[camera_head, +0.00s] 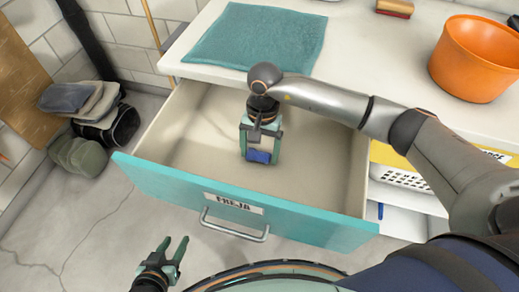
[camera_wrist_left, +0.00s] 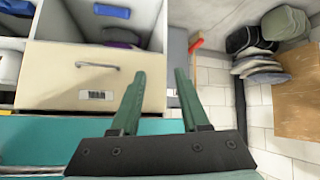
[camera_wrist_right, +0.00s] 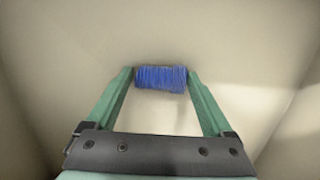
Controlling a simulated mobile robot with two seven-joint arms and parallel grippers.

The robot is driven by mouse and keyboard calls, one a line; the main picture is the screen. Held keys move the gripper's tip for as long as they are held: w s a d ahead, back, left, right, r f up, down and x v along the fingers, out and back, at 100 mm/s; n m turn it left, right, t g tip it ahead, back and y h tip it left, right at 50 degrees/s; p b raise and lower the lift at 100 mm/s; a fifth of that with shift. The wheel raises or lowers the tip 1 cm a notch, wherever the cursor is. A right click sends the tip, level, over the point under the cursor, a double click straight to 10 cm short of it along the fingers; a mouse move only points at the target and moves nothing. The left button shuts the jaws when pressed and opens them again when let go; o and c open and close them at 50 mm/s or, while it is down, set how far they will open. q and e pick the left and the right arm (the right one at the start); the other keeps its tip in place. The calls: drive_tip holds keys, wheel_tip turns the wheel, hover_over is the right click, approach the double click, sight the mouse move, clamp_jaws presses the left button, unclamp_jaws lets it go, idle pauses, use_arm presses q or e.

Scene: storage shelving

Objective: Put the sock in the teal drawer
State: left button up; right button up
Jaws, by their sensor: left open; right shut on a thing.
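The teal drawer (camera_head: 290,228) is pulled open and carries a label reading FREJA above its metal handle (camera_head: 234,226). My right gripper (camera_head: 259,156) reaches down inside it. The right gripper is shut on the blue rolled sock (camera_head: 258,157), which sits between its fingertips. In the right wrist view the sock (camera_wrist_right: 161,78) shows between the green fingers, over the drawer's pale inside. Whether it touches the drawer floor I cannot tell. My left gripper (camera_head: 174,249) is open and empty, outside and in front of the drawer. Its spread fingers also show in the left wrist view (camera_wrist_left: 160,85).
A teal cloth (camera_head: 258,36) and an orange bucket (camera_head: 474,62) are on the white top above the drawer. A white basket (camera_head: 402,179) sits on a shelf at right. The floor in front is clear.

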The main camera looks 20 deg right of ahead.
drive_tip(key=shift+f, duration=0.15)
drive_tip(key=o, duration=1.1)
drive_tip(key=r, duration=0.4)
drive_tip(key=w+r, duration=0.1)
drive_tip(key=r, duration=0.3)
drive_tip(key=d+r, duration=0.1)
drive_tip(key=r, duration=0.3)
drive_tip(key=shift+w+r, duration=0.1)
drive_tip(key=shift+w, duration=0.1)
